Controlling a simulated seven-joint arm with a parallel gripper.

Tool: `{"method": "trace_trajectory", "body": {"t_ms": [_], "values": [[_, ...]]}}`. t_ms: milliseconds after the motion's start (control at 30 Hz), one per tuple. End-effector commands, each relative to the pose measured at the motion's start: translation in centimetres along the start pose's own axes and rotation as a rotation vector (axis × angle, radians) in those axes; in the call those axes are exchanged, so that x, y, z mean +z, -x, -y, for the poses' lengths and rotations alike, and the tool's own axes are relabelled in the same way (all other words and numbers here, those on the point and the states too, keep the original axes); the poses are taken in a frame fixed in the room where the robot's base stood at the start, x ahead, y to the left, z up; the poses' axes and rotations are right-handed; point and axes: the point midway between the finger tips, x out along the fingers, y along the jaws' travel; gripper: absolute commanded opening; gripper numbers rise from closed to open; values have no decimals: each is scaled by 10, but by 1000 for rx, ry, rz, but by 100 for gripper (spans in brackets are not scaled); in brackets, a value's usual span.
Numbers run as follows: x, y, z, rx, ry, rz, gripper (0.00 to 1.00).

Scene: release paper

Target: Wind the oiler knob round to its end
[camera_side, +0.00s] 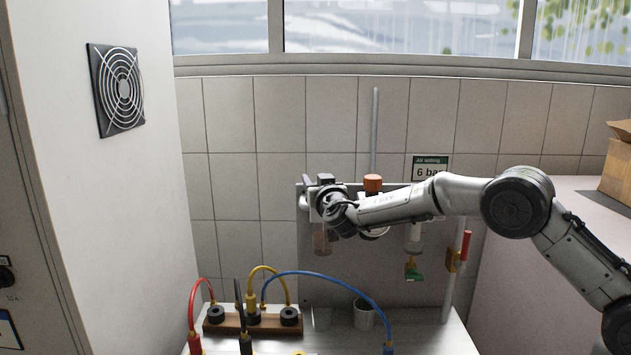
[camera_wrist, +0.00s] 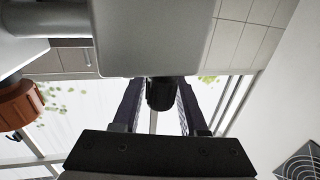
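The oiler knob is a small black ribbed knob (camera_wrist: 160,94) on a pale grey block (camera_wrist: 150,40) in the wrist view. My gripper (camera_wrist: 161,84) has one dark finger on each side of the knob. A narrow gap shows beside the knob, so the fingers look open around it, not closed on it. In the side view my gripper (camera_side: 318,184) is at the left end of the wall-mounted unit, above an amber bowl (camera_side: 321,242). There my wrist and fingers hide the knob.
An orange-brown knob (camera_side: 373,183) stands just right of my wrist; it also shows in the wrist view (camera_wrist: 18,104). A red-handled valve (camera_side: 465,246) is farther right. Below are a wooden socket block (camera_side: 233,323) with cables and a cup (camera_side: 363,314). A white cabinet (camera_side: 110,210) stands left.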

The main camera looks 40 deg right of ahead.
Motion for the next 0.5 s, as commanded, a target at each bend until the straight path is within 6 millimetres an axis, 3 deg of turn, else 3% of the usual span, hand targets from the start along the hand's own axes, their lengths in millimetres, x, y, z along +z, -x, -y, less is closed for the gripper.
{"method": "trace_trajectory", "body": {"t_ms": [33, 200, 500], "values": [[0, 0, 0, 0, 0, 0, 32], [0, 0, 0, 0, 0, 0, 1], [0, 0, 0, -16, -2, -2, 0]]}}
